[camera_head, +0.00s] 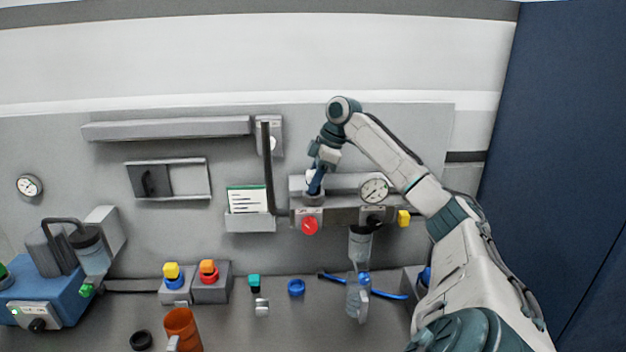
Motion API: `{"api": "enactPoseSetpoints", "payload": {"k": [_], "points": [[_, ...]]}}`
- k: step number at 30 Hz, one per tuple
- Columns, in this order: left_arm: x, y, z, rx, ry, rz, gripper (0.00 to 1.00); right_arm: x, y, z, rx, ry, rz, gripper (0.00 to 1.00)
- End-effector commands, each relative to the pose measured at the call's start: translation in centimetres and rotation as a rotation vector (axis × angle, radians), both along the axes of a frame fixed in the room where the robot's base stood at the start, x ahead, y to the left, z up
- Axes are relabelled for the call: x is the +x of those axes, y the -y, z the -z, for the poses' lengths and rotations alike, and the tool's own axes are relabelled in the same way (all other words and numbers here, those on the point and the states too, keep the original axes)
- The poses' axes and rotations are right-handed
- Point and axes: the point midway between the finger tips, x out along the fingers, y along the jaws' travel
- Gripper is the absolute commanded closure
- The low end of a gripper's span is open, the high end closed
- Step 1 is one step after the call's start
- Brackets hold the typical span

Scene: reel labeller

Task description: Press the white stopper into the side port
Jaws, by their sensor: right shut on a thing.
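My right arm reaches in from the right, and its gripper (316,186) points down at the wall fixture. The fingers partly hide the piece. Just below is a short grey round socket (313,199) on the fixture, which may be the side port. I cannot tell whether the stopper touches it or sits in it. My left gripper is not in view.
A gauge (374,191), red knob (310,225), black knob (374,221) and yellow part (403,218) crowd the fixture. A clear cylinder (360,245) hangs below.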

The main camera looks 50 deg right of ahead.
Motion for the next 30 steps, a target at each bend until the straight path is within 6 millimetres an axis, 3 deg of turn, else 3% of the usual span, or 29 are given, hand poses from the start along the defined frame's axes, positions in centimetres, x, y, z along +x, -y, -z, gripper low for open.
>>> {"api": "enactPoseSetpoints", "payload": {"k": [17, 30], "points": [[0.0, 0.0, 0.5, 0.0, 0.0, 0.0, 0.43, 0.0, 0.0, 0.8, 0.0, 0.0, 0.0, 0.9], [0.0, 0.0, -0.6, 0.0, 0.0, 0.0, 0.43, 0.2, -0.1, 0.1, 0.0, 0.0, 0.0, 0.9]]}}
